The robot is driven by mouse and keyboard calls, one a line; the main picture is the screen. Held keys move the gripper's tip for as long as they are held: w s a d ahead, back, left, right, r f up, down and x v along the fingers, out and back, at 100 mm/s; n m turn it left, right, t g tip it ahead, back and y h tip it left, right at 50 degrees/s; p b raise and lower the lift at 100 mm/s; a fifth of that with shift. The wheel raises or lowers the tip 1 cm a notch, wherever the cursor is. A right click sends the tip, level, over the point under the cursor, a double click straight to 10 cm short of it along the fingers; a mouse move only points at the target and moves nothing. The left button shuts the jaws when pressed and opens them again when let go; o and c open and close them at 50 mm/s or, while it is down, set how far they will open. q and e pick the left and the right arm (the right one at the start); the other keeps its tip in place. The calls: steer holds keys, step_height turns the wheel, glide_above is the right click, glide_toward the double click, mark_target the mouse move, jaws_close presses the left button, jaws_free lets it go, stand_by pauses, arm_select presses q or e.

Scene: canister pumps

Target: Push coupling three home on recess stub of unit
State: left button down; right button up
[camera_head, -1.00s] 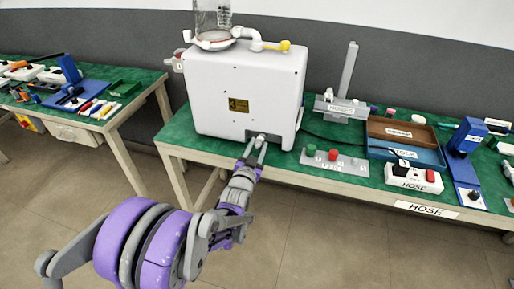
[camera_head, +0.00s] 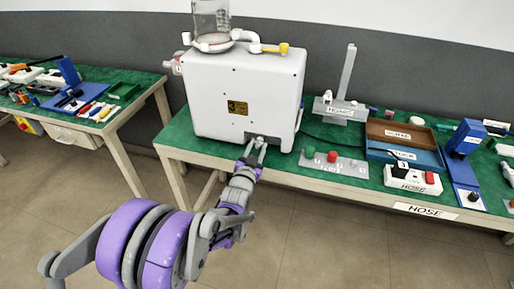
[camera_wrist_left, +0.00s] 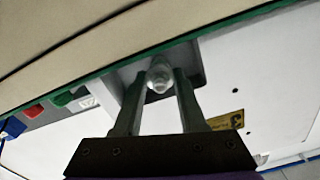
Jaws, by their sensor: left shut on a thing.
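The unit is a large white box (camera_head: 245,90) standing on the green bench, with a dark recess (camera_head: 275,143) low on its front. My left gripper (camera_head: 257,146) is at this recess, its fingers pointing in. In the left wrist view the gripper (camera_wrist_left: 159,85) is shut on a small pale, rounded coupling (camera_wrist_left: 159,76), held between the fingertips at the dark recess (camera_wrist_left: 201,62). The recess stub cannot be made out behind the coupling, and I cannot tell how far on it the coupling sits. No number shows on it. My right gripper is out of view.
A grey plate with green and red buttons (camera_head: 333,157) lies right of the unit. A glass jar (camera_head: 211,17) tops the unit.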

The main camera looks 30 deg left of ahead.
arm_select(q)
steer(key=shift+c, duration=2)
jaws_free()
steer(key=v, duration=1)
steer(key=shift+s, duration=0.35)
steer(key=v, duration=1)
